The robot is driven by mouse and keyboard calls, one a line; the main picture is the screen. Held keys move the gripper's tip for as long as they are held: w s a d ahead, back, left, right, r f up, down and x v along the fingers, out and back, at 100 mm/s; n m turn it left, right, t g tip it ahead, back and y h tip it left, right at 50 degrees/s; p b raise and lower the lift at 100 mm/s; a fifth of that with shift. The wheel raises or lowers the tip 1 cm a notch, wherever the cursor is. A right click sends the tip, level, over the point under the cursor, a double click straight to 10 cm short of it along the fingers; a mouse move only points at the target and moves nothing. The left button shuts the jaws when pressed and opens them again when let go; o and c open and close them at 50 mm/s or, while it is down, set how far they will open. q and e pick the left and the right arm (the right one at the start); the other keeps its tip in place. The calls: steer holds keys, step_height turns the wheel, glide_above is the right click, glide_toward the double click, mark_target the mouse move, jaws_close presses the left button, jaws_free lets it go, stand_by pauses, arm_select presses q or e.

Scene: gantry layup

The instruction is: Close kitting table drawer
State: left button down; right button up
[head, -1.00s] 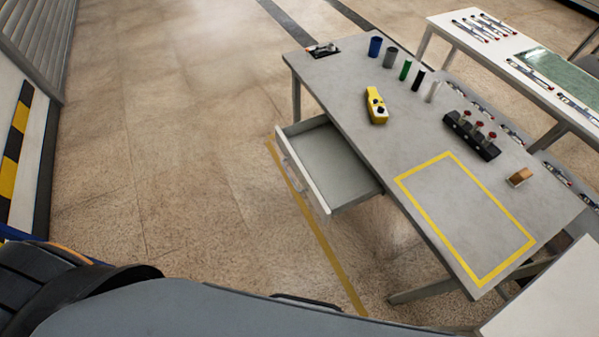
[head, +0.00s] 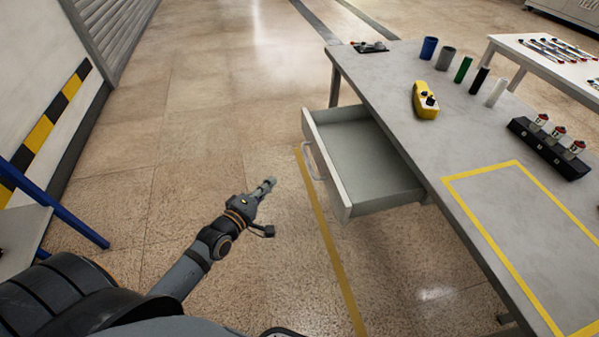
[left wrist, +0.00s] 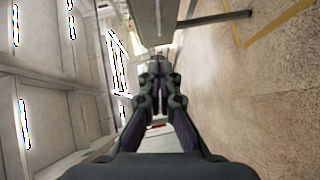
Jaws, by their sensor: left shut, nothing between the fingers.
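The grey kitting table (head: 400,90) stands on the right in the head view. Its drawer (head: 365,160) is pulled out to the left, with its inside empty. The drawer handle (head: 313,163) is on the front panel facing left. My left gripper (head: 268,186) is shut and empty, left of the drawer front and apart from it, over the floor. In the left wrist view the shut fingers (left wrist: 158,75) point forward, and a grey panel of the furniture shows beyond them. My right gripper is not in view.
On the table are a yellow device (head: 425,101), several coloured cylinders (head: 462,69), a black block with red-topped pieces (head: 548,147) and a yellow taped rectangle (head: 480,173). A white table (head: 505,45) stands behind. A blue frame (head: 60,212) is at left. Floor before the drawer is clear.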

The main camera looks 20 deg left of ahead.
arm_select(q)
steer(key=d+b+x, duration=0.1)
steer(key=b+x, duration=0.2)
steer(key=x, duration=0.3)
steer(key=d+b+x, duration=0.1)
steer(key=b+x, duration=0.2)
steer(key=x, duration=0.3)
steer(key=shift+d+f, duration=0.35)
steer(key=shift+d, duration=0.1)
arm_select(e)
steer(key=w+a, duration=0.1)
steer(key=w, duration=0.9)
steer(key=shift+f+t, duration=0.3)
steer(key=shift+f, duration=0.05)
arm_select(q)
steer(key=shift+w, duration=0.2)
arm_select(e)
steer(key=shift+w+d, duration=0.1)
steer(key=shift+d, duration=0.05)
